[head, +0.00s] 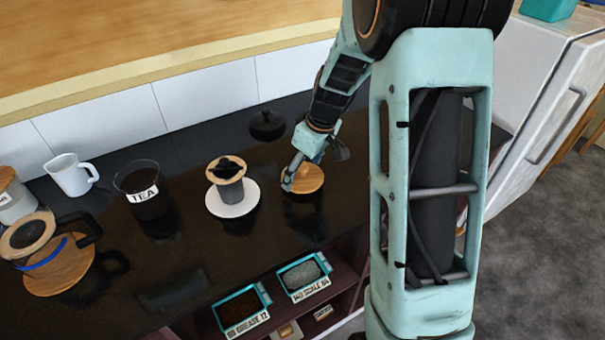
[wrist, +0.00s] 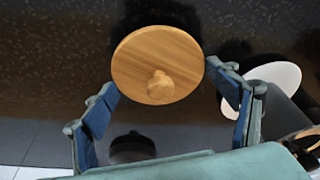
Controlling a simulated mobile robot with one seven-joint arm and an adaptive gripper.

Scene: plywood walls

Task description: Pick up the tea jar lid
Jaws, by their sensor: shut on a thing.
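The tea jar lid (head: 309,179) is a round wooden disc with a small knob. It is at the right part of the dark counter in the head view. In the wrist view the lid (wrist: 178,50) lies between my two blue-grey fingers, knob facing the camera. I cannot tell whether the lid touches the counter. The glass tea jar (head: 150,205), labelled TEA, stands open at the left with dark contents.
A dripper with a wooden collar stands on a white saucer (head: 252,197), left of my gripper. A black round object (head: 267,124) sits behind. A white mug (head: 71,176) and a wooden board (head: 62,277) are at left. Labelled trays (head: 305,275) are below the front edge.

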